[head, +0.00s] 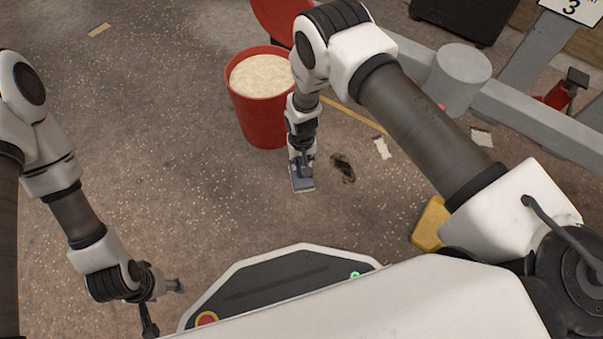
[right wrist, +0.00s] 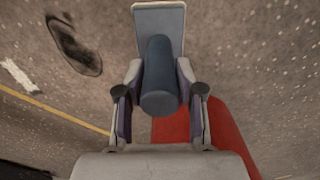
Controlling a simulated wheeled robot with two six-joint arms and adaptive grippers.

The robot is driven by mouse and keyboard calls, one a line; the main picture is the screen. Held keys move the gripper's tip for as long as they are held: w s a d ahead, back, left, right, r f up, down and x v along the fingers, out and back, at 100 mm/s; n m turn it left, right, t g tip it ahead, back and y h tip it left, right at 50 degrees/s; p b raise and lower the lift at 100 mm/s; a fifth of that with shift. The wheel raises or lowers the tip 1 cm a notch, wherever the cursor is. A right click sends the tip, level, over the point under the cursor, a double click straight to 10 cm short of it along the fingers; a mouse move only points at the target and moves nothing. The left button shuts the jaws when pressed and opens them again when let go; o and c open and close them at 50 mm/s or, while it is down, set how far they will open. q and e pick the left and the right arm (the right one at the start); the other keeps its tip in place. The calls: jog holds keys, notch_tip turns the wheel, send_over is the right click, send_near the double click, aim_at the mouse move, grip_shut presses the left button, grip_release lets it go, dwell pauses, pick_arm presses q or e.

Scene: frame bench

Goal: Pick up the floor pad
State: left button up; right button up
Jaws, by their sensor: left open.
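The floor pad is a flat grey plate with a thick blue-grey cylindrical handle. It shows below my right arm in the head view (head: 302,184) and at the top middle of the right wrist view (right wrist: 160,75). My right gripper (right wrist: 160,88) has its fingers on both sides of the handle and appears shut on it. In the head view the right gripper (head: 301,165) points down at the pad. I cannot tell whether the plate touches the floor. My left gripper (head: 168,303) is open and empty at the lower left, away from the pad.
A red bucket of pale grainy material (head: 262,120) stands close behind the right gripper. A dark stain (head: 343,167) lies right of the pad. A yellow object (head: 429,223) and a grey metal frame (head: 530,120) are at the right. The floor at left is clear.

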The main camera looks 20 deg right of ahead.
grip_shut()
jog(key=shift+r, duration=0.1)
jog(key=shift+r+p, duration=0.2)
jog(key=shift+p, duration=0.1)
notch_tip(320, 180, up, 3)
jog(key=p, duration=0.2)
jog(key=shift+r+p, duration=0.2)
jog(key=shift+p, duration=0.1)
jog(key=s+a+r+p, duration=0.1)
jog(key=s+a+p, duration=0.1)
jog(key=s+p, duration=1)
jog(key=shift+s, duration=1.95)
